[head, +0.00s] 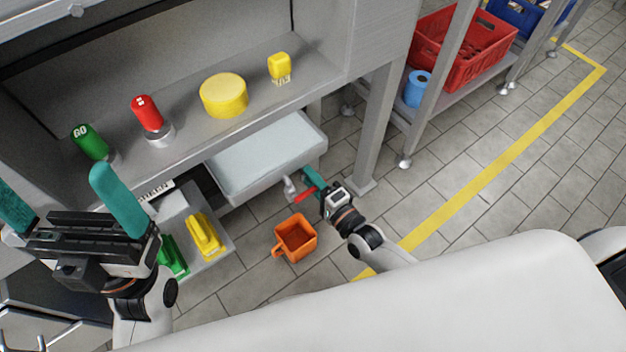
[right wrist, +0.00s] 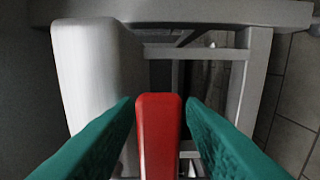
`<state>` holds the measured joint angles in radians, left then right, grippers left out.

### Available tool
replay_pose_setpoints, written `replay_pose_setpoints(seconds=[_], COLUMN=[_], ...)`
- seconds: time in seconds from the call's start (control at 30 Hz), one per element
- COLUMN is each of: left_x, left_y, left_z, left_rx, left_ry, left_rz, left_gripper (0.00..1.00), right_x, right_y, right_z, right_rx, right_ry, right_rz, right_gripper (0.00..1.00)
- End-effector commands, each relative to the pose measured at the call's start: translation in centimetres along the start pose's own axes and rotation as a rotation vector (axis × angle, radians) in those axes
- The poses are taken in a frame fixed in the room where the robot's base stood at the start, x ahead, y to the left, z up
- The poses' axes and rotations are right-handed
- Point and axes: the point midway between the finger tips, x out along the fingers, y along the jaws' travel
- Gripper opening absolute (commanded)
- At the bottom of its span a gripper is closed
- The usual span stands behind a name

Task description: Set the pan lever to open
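The pan lever (head: 305,194) is a short red handle on a small grey valve (head: 290,187) by the front of the pale pan (head: 268,158), under the counter. My right gripper (head: 309,187) is at the lever. In the right wrist view its teal fingers (right wrist: 160,112) stand on either side of the red lever (right wrist: 159,135), with thin gaps showing, so it looks open around the lever; contact is hard to judge. The lower finger is hidden in the head view. My left gripper (head: 65,200) is open and empty at the left, its teal fingers wide apart.
An orange jug (head: 295,238) stands on the floor below the lever. Yellow (head: 204,236) and green (head: 172,257) items sit on a low grey surface. A table leg (head: 377,130) stands close right.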

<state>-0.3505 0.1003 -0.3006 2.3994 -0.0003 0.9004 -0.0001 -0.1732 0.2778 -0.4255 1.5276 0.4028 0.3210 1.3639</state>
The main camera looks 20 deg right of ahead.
Motion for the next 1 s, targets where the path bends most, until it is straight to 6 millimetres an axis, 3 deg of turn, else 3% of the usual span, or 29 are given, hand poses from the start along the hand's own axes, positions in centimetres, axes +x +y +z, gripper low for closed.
replay_pose_setpoints(seconds=[0.1, 0.3, 0.73, 1.0], left_x=[0.0, 0.0, -0.1, -0.7], left_y=[0.0, 0.0, 0.0, 0.0], left_z=[0.0, 0.0, 0.0, -0.3], left_rx=[0.000, 0.000, 0.000, 0.000], left_ry=[0.001, 0.001, 0.001, 0.004], left_rz=[0.000, 0.000, 0.000, -0.001], left_gripper=[1.00, 1.00, 1.00, 1.00], right_x=[0.0, 0.0, -0.1, 0.0], right_y=[0.0, 0.0, -0.2, -1.2], right_z=[0.0, 0.0, 0.0, -0.1], right_rx=[0.000, 0.000, 0.026, 0.168], right_ry=[0.000, 0.000, 0.001, 0.001], right_rz=[0.000, 0.000, 0.000, -0.001], right_gripper=[0.33, 0.00, 0.00, 0.00])
